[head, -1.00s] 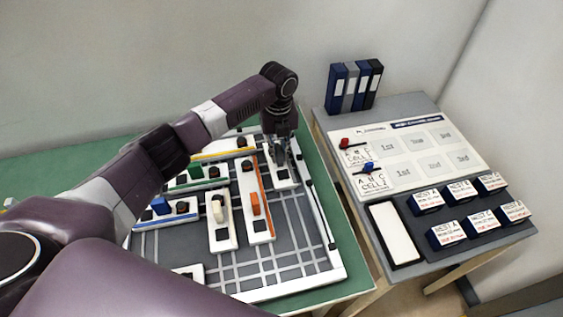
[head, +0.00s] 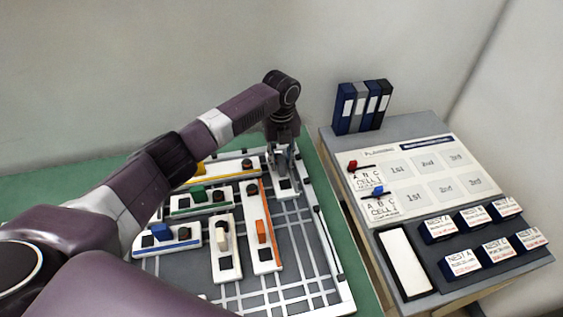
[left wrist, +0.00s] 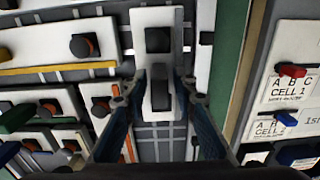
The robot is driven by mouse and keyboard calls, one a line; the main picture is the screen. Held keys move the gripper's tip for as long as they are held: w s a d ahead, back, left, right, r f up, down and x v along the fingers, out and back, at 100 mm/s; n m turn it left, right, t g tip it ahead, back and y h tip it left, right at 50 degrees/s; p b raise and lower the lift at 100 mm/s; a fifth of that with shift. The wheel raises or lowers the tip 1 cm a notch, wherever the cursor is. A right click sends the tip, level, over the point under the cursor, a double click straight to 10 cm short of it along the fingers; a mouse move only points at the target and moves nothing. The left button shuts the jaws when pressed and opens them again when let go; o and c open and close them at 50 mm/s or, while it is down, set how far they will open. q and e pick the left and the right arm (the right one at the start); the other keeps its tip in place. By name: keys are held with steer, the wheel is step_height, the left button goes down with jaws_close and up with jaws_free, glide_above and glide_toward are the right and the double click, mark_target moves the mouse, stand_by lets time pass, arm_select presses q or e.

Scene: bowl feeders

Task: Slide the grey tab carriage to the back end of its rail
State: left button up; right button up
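The grey tab carriage (left wrist: 160,97) is a dark upright tab on a short white rail (left wrist: 150,17) in the left wrist view. A dark square block (left wrist: 158,40) stands on the same rail beyond it. My left gripper (left wrist: 160,85) is open, its two fingers on either side of the tab with gaps visible. In the head view my left gripper (head: 282,165) is over this white rail (head: 285,191) at the board's far right, and it mostly hides the tab. My right gripper is in neither view.
Nearby rails carry an orange tab (head: 261,231), a cream tab (head: 222,235), a blue tab (head: 161,231) and a green tab (head: 198,192). A thin black-and-white bar (head: 327,245) edges the board's right side. A side table (head: 410,135) stands to the right with cards and binders.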

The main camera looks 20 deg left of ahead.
arm_select(q)
steer(key=shift+r, duration=5.9)
steer(key=shift+s, duration=0.1)
